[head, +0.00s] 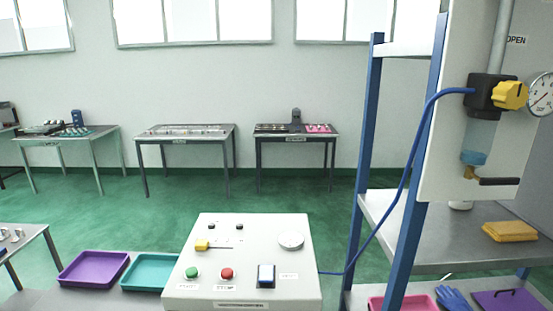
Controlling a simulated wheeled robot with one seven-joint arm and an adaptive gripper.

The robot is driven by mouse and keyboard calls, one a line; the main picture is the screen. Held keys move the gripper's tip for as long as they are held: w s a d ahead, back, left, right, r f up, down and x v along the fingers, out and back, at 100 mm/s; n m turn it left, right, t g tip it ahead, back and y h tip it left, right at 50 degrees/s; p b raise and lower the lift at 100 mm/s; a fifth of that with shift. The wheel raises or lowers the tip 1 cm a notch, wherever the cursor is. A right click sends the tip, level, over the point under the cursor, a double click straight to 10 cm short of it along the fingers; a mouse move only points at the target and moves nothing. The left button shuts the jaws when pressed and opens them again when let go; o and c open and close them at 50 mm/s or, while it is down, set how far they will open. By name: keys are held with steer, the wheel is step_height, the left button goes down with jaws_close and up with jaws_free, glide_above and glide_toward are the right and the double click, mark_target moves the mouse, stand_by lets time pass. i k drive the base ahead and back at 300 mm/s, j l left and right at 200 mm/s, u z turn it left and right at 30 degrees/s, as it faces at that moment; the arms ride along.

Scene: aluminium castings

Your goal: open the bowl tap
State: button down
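On the white upright panel (440,150) at the right, a black valve body (484,97) carries a yellow knob (510,95). Below it is a small bowl with blue contents or a blue band (473,158). Under the bowl is a small brass-coloured fitting (470,173) with a black lever (499,181) lying roughly level and pointing right. I take this lever to be the bowl tap; whether it is open or shut I cannot tell. An "OPEN" label (516,40) sits near the top pipe, far from the lever. My gripper is not in view.
A blue hose (405,165) runs from the valve to the white control box (245,255). A gauge (541,93) is at the right edge. A yellow cloth (510,231) lies on the grey rack shelf (440,240) below the panel. A blue post (405,240) stands left.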

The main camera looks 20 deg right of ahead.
mark_target(484, 181)
steer(key=z, duration=1.6)
